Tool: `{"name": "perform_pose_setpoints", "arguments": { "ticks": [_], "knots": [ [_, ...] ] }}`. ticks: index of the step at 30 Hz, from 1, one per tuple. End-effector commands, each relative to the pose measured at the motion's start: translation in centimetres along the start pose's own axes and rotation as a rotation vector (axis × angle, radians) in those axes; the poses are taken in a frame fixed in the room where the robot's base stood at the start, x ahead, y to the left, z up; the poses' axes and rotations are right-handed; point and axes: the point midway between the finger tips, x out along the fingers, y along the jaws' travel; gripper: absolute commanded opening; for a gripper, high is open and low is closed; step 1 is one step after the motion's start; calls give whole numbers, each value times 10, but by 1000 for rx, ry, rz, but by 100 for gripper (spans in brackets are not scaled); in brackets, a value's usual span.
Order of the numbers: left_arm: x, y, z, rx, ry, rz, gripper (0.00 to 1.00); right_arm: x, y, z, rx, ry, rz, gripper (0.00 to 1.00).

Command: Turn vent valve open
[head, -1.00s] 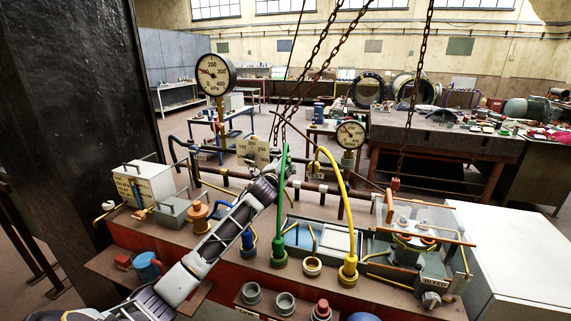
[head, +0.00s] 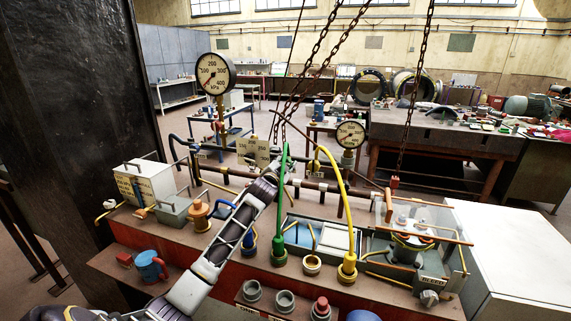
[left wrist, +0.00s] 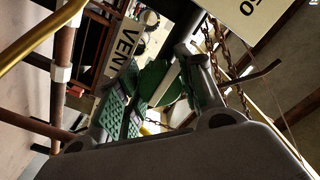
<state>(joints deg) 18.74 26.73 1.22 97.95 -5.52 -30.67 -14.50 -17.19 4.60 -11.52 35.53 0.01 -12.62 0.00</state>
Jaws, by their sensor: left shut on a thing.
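My left gripper (head: 276,169) is at the pipe run behind the red bench, close to the upper part of the green hose (head: 281,205). In the left wrist view its fingers are shut on a green part (left wrist: 158,80), which looks like the vent valve's handle. A white VENT label (left wrist: 122,47) is beside it, left of the fingers. The gripper and forearm hide most of the valve in the head view, so its exact angle cannot be told. My right gripper is not in view.
A large pressure gauge (head: 216,74) stands at the left and a smaller gauge (head: 350,134) at the right. Chains (head: 311,70) hang behind the gripper. A yellow hose (head: 345,205) rises just right of the green one.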

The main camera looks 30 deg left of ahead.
Motion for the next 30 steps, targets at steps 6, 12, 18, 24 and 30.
{"name": "perform_pose_setpoints", "arguments": {
  "ticks": [6,12,18,24,30],
  "knots": [
    [0,2,1,0,-3,3,51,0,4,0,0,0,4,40],
    [0,1,1,1,-1,2,59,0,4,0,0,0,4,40],
    [0,1,0,1,0,1,59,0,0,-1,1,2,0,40],
    [-4,0,0,2,0,1,59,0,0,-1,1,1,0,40],
    [-16,1,0,1,1,1,59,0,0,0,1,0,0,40]
  ]
}}
